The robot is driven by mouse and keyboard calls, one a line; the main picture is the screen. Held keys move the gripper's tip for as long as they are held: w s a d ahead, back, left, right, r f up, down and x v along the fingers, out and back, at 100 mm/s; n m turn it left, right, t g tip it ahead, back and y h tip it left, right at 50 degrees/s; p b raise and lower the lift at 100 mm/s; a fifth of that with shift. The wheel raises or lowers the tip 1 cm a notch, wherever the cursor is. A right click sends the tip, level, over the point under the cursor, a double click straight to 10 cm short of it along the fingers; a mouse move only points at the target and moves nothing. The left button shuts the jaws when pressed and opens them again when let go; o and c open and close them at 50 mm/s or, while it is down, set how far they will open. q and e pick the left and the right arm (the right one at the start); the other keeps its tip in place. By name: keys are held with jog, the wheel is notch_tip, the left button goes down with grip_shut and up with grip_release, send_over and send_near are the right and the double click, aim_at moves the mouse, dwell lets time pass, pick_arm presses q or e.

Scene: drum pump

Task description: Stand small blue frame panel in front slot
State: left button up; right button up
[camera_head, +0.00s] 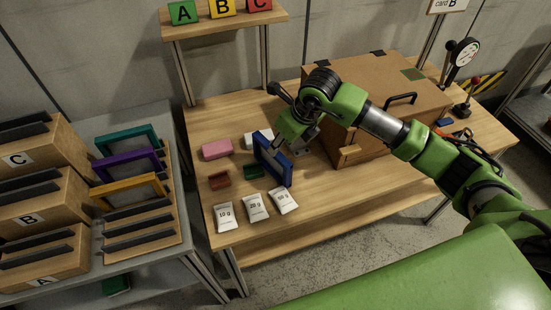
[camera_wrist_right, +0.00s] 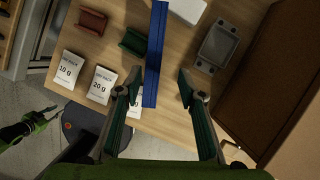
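The small blue frame panel (camera_head: 287,171) is upright on or just above the wooden table, edge-on in the right wrist view (camera_wrist_right: 155,60). My right gripper (camera_wrist_right: 160,86) is open, one finger on each side of the panel's edge, with a visible gap on the right. The slotted rack (camera_head: 176,226) at left holds a teal panel (camera_head: 108,139), a purple panel (camera_head: 104,166) and an orange panel (camera_head: 107,193). Its front slots (camera_head: 138,243) are empty.
Pouches marked 10 g (camera_head: 225,217), 20 g (camera_head: 255,208) and another (camera_head: 284,200) lie before the panel. Red (camera_head: 220,181) and green (camera_head: 252,172) small holders and a pink block (camera_head: 217,149) are left of it. A large cardboard box (camera_head: 350,130) stands close on the right.

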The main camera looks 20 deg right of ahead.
jog(key=shift+w+a+f, duration=0.15)
jog(key=shift+w+f, duration=0.05)
jog(key=shift+f, duration=0.25)
jog(key=p, duration=0.2)
send_over(272, 160)
jog(key=s, duration=0.1)
jog(key=f, duration=0.4)
jog(key=shift+d+f, duration=0.15)
jog(key=shift+d, duration=0.2)
jog(key=shift+s, duration=0.1)
jog(key=shift+f+b, duration=0.2)
jog(key=shift+b, duration=0.15)
grip_shut()
